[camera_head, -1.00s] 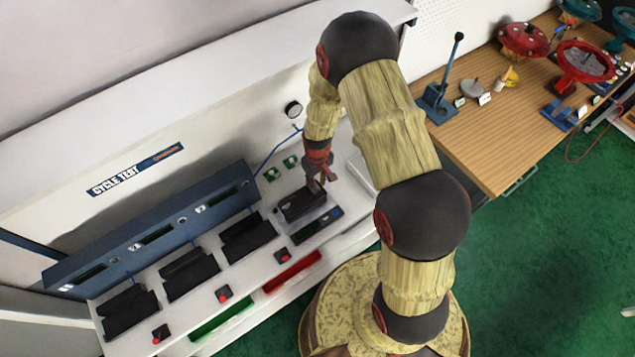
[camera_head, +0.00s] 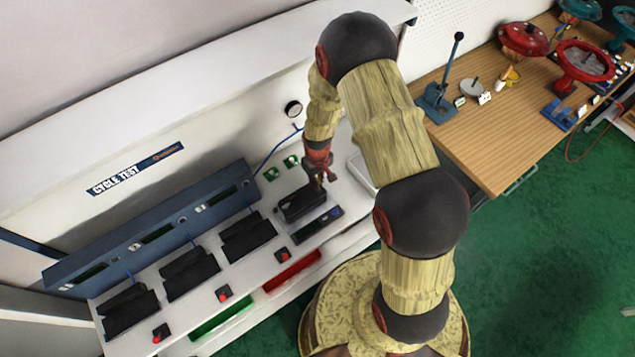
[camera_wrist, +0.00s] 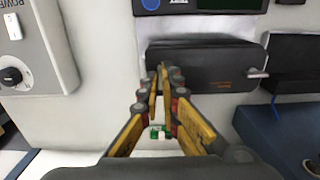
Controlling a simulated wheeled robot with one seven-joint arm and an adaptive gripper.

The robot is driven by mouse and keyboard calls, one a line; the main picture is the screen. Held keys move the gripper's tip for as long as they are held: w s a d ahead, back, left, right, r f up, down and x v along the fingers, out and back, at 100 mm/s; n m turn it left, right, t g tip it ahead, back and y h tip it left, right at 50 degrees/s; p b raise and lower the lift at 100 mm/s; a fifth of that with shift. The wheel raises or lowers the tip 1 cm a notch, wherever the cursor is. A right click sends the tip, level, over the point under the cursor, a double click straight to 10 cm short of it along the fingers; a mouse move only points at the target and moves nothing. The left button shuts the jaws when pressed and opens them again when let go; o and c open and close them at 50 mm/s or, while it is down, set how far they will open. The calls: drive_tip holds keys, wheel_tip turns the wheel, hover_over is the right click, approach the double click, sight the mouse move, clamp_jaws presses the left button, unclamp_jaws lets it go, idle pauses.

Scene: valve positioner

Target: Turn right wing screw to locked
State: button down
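A black positioner unit (camera_head: 302,203) lies on the white bench in the head view, and the same black unit (camera_wrist: 205,66) shows in the wrist view. My gripper (camera_wrist: 159,72) has its fingertips close together at the unit's left end in the wrist view, which is its right end in the head view. The right wing screw is not visible; the fingertips cover that end, so I cannot tell if they grip it. A small silver wing screw or lever (camera_wrist: 258,74) sticks out at the unit's other end. In the head view my gripper (camera_head: 320,184) is just above the unit.
A white power box (camera_wrist: 33,45) with a knob stands beside the unit. A blue rail (camera_head: 150,235) runs behind several black units on the bench. A dark display panel (camera_head: 318,224) lies in front of the unit. Small green parts (camera_head: 281,167) lie behind my gripper.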

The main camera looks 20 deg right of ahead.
idle(0.4)
drive_tip(key=m+b, duration=0.2)
drive_tip(key=m, duration=0.2)
drive_tip(key=shift+m+b, duration=0.3)
drive_tip(key=shift+b, duration=0.1)
drive_tip(key=m+b, duration=0.2)
drive_tip(key=m, duration=0.3)
drive_tip(key=shift+m, duration=0.3)
drive_tip(key=m+b, duration=0.1)
drive_tip(key=m, duration=0.2)
drive_tip(key=shift+m, duration=0.3)
drive_tip(key=shift+m+b, duration=0.65)
drive_tip(key=shift+m, duration=1.45)
drive_tip(key=c, duration=2)
unclamp_jaws()
drive_tip(key=shift+c, duration=0.2)
